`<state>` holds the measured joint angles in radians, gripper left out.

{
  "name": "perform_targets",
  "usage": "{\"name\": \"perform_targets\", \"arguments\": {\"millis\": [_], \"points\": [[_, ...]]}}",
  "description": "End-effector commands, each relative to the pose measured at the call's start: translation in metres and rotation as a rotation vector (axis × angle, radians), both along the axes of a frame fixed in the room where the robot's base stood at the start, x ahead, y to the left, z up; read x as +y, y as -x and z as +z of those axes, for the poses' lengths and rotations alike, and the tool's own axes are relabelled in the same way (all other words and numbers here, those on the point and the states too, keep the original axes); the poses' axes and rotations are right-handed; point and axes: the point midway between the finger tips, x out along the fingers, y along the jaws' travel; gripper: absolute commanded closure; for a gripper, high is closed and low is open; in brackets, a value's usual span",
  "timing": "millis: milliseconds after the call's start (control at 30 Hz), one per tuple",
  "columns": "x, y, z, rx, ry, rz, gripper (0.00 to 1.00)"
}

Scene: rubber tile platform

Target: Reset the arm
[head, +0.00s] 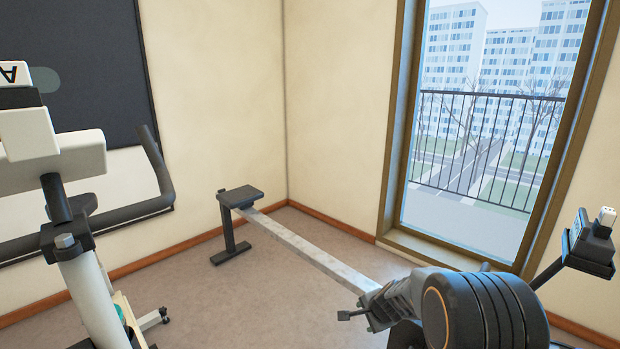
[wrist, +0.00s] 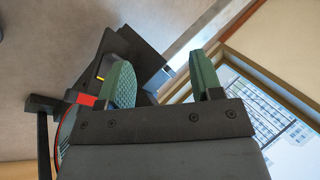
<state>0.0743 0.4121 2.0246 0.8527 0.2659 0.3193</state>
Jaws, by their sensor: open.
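My gripper (wrist: 163,82) shows in the wrist view. Its two green, ribbed fingers stand apart with nothing held between them. A dark, blocky thing (wrist: 135,58) with small red and yellow marks lies behind the fingers; I cannot tell what it is or how far away. Neither my gripper nor my arm can be made out in the head view.
A rowing machine (head: 310,250) stretches from the far corner to the lower right, with a small white block (head: 607,215) on its console. An exercise bike (head: 85,270) stands at left; a white block marked A (head: 14,76) is near its top. Bare floor (head: 210,300) lies between.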

Motion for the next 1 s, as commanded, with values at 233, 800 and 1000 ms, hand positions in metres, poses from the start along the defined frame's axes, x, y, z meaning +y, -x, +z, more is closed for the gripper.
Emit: {"name": "perform_targets", "arguments": {"millis": [233, 800, 1000], "points": [[0.024, 0.154, 0.135, 0.174, 0.272, 0.823, 0.4], [0.004, 0.251, 0.287, 0.093, 0.632, 1.059, 0.4], [0.005, 0.251, 0.287, 0.092, 0.631, 1.06, 0.4]]}}
